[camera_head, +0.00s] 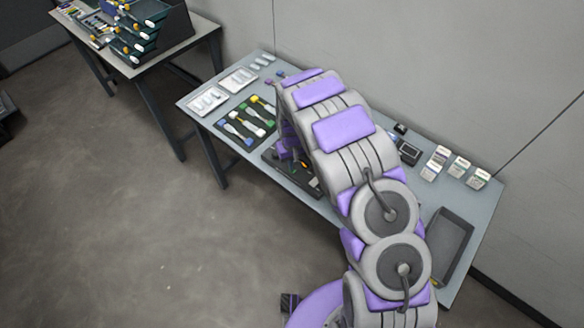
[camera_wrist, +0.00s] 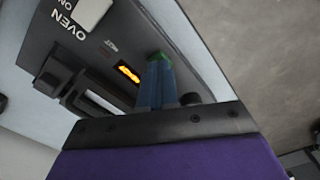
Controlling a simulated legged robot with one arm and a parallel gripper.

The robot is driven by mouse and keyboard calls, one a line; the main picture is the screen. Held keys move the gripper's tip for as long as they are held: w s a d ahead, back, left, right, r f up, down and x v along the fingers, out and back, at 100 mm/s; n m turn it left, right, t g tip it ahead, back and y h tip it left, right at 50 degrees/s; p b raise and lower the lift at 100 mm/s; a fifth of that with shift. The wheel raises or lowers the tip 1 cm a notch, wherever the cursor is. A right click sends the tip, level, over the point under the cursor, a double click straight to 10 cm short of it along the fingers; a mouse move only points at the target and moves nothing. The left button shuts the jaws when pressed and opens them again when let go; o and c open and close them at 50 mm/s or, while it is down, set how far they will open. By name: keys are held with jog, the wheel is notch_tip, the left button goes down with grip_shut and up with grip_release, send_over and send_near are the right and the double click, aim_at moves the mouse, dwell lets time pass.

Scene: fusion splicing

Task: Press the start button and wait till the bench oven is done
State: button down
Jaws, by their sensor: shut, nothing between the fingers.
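The bench oven is a dark panel (camera_wrist: 100,40) marked OVEN in the wrist view, tilted across the upper left. An orange indicator (camera_wrist: 128,73) is lit beside the small HEAT lettering. My gripper (camera_wrist: 158,72) has its blue fingers closed together over the panel, right of the indicator. A green spot (camera_wrist: 156,56) shows at the fingertips, probably the start button. The fingers hide part of it, and I cannot tell whether they touch or press it. In the head view a dark device (camera_head: 298,178) shows under my arm, which hides most of it and the gripper.
The grey bench (camera_head: 205,118) runs along the wall. White trays (camera_head: 208,100) and a dark mat with several tools (camera_head: 228,138) lie at its left. A dark tray (camera_head: 453,240) and several small packs (camera_head: 458,168) are at its right. Another table (camera_head: 165,50) stands far left.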

jog(key=shift+f, duration=0.45)
jog(key=shift+r+p, duration=0.95)
jog(key=shift+r, duration=2.05)
